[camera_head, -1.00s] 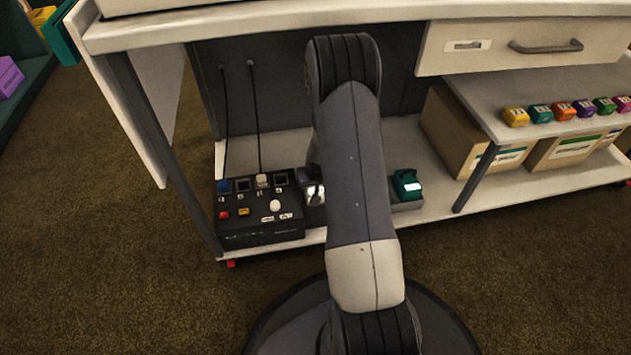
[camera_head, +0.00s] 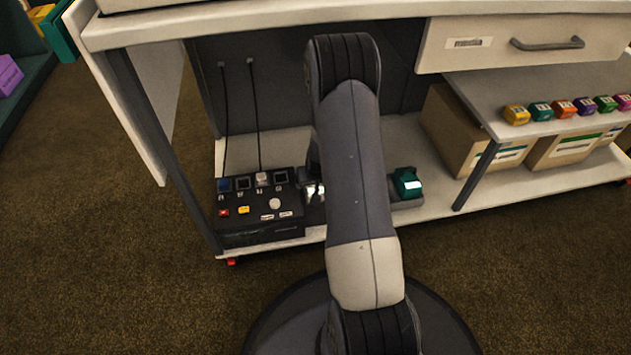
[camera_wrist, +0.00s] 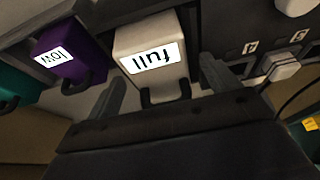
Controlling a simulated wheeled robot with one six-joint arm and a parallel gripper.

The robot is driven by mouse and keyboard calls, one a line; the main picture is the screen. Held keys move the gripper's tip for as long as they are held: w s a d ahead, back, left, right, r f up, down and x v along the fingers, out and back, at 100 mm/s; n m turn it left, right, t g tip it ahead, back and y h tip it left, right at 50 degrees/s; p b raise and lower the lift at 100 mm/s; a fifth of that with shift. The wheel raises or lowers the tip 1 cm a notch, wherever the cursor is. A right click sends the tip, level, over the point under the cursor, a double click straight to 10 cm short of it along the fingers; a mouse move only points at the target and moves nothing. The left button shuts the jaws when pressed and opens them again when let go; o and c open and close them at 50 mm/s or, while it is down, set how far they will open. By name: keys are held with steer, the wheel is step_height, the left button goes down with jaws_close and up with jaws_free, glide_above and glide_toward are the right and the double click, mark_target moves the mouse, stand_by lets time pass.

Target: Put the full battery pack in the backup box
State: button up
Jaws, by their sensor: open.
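The full battery pack (camera_wrist: 150,38) is white with a dark handle and a label reading "full", upside down in the wrist view. My gripper (camera_wrist: 162,75) is open, with one finger to each side of the pack's handle end. I cannot tell whether a finger touches it. Cardboard boxes (camera_head: 468,140) with label strips stand on the lower shelf. Their text is too small to read, so I cannot tell which is the backup box.
A purple pack labelled "low" (camera_wrist: 82,72) and a teal pack (camera_wrist: 14,88) sit beside the white one. The teal one also shows in the head view (camera_head: 406,180). A black unit (camera_head: 262,232) with numbered slots stands left. Small coloured blocks (camera_head: 562,108) line the raised shelf.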

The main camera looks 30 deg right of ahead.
steer(key=p+v, duration=0.4)
steer(key=v, duration=0.7)
steer(key=shift+p, duration=0.4)
steer(key=shift+f, duration=0.2)
steer(key=b+x, duration=0.5)
steer(key=x, duration=0.6)
steer(key=shift+r+p, duration=0.3)
steer(key=shift+r, duration=0.25)
steer(key=shift+s+f, duration=0.1)
steer(key=shift+f, duration=0.05)
